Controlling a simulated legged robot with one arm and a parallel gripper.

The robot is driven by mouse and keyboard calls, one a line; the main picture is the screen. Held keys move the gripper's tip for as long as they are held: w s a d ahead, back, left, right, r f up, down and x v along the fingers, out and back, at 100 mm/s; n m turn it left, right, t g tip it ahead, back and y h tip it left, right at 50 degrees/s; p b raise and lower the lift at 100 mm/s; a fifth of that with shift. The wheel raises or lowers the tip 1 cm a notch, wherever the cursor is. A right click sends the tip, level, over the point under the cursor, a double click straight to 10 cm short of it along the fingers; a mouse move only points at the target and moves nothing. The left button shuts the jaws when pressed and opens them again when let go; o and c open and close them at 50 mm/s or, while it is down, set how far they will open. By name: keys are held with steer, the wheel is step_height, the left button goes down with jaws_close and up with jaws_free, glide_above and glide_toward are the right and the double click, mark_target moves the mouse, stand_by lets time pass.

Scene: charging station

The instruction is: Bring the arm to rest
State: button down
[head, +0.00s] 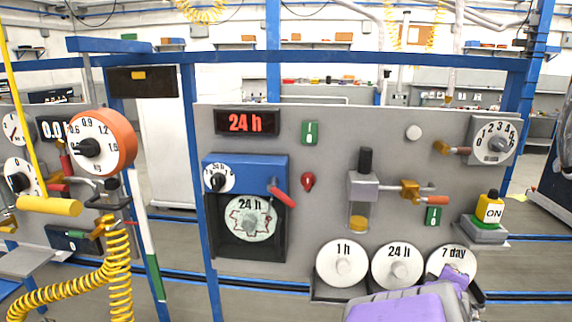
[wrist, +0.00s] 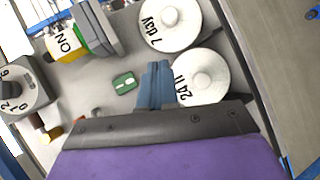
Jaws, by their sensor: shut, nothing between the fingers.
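My arm is folded low in front of the panel; its purple and grey parts show at the bottom right of the head view. In the wrist view my gripper (wrist: 157,68) shows as two blue-grey fingers close together, with nothing between them. The fingers overlap the edge of the 24 h disc (wrist: 203,75) in that view; I cannot tell the gap in depth. In the head view my arm covers the lower part of the 7 day disc (head: 453,262).
A grey panel (head: 330,150) stands ahead with a 24 h display (head: 246,122), a blue box (head: 262,170), a valve (head: 363,185) and a yellow ON button (head: 490,208). At left are an orange gauge (head: 103,140) and a coiled yellow hose (head: 115,265). Open floor shows at right.

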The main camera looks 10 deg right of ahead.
steer(key=s+a+f+m+g+y, duration=0.35)
steer(key=s+a+f, duration=0.2)
steer(key=a, duration=0.45)
steer(key=s+a+f+m+g+y, duration=0.1)
steer(key=s+a+m+g+y, duration=0.1)
steer(key=s+a, duration=0.7)
steer(key=s+a+f+m+g+y, duration=0.1)
steer(key=s+a+g+y, duration=0.3)
steer(key=s+a, duration=0.4)
steer(key=s+m+g, duration=0.1)
steer(key=s, duration=0.5)
steer(key=shift+s+a+f+g, duration=0.15)
steer(key=shift+a+f+g, duration=0.05)
steer(key=shift+a+g, duration=0.2)
